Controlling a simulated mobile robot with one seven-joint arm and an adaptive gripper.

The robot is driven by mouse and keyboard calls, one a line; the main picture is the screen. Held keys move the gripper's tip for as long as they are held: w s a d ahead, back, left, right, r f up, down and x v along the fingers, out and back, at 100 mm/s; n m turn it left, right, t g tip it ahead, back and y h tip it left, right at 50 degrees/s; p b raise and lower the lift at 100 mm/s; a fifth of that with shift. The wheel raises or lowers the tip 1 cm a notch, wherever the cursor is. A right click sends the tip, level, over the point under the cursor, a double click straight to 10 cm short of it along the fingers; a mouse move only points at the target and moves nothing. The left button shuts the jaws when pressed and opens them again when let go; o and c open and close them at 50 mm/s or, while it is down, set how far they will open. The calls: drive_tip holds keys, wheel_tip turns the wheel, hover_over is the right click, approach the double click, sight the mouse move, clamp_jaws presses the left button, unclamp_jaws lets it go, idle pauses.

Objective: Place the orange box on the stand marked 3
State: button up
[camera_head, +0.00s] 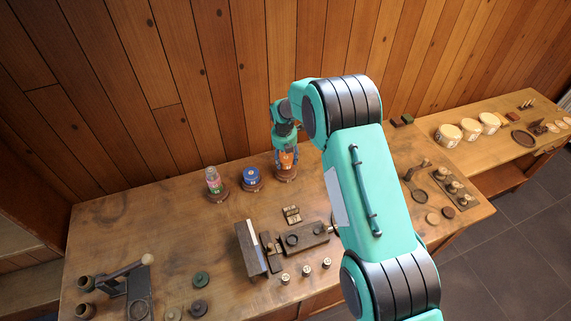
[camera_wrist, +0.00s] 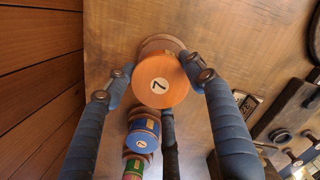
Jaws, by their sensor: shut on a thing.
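The orange box (camera_head: 287,160) is a round, drum-like thing. In the wrist view its orange lid (camera_wrist: 170,98) faces the camera and bears a white label reading 7. My gripper (camera_head: 286,154) points down and is shut on it, with blue fingers around its sides (camera_wrist: 160,76). A round brown stand (camera_head: 286,175) is directly below the box; its rim also shows in the wrist view (camera_wrist: 160,41). I cannot tell whether box and stand touch. No mark 3 is legible on any stand.
A blue box (camera_head: 251,174) and a pink-and-green container (camera_head: 213,179) sit on similar round stands to the left. A wooden vise-like tool (camera_head: 290,242) and small pegs lie nearer the front. The plank wall (camera_head: 200,90) is close behind. Bare tabletop lies at left.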

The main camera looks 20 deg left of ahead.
sight(285, 163)
idle(0.4)
drive_tip(key=shift+f, duration=1.75)
drive_tip(key=shift+f, duration=0.15)
drive_tip(key=o, duration=1.1)
drive_tip(key=shift+o, duration=0.2)
drive_tip(key=shift+r, duration=0.2)
drive_tip(key=r, duration=0.7)
drive_tip(key=s+r, duration=0.1)
drive_tip(key=r, duration=0.3)
drive_tip(key=shift+s+r+b, duration=0.1)
drive_tip(key=shift+r+b, duration=0.2)
drive_tip(key=shift+r, duration=0.05)
drive_tip(key=shift+r, duration=0.1)
